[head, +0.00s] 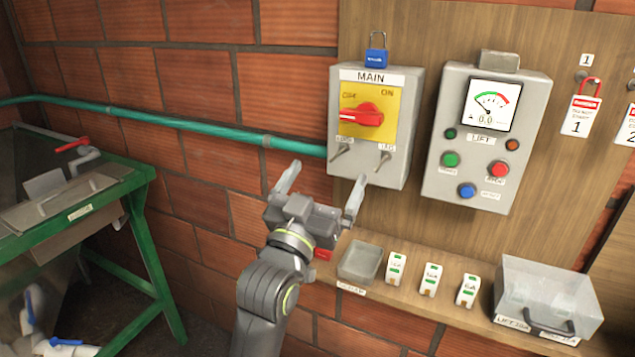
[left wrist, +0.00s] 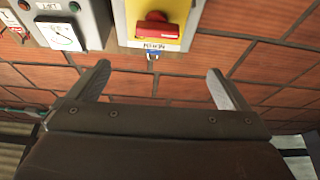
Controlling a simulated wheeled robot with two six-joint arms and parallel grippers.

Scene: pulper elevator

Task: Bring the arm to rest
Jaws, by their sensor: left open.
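My left gripper (head: 319,197) is open and empty, held in front of the brick wall just below the grey MAIN switch box (head: 376,174). Its two fingers (left wrist: 158,85) stand apart with nothing between them in the left wrist view. The box has a yellow plate with a red rotary handle (head: 361,115), which also shows in the left wrist view (left wrist: 157,28). A blue padlock (head: 376,57) sits at the top of the box. In the head view the right fingertip overlaps the box's lower edge; I cannot tell whether they touch. My right gripper is not in view.
The grey LIFT panel (head: 462,189) with a gauge and buttons is to the right. A shelf (head: 400,320) below carries a shallow tray (head: 361,262), several small white modules and a clear lidded box (head: 548,290). A green-framed machine (head: 130,190) stands left. Numbered tags (head: 582,116) hang at right.

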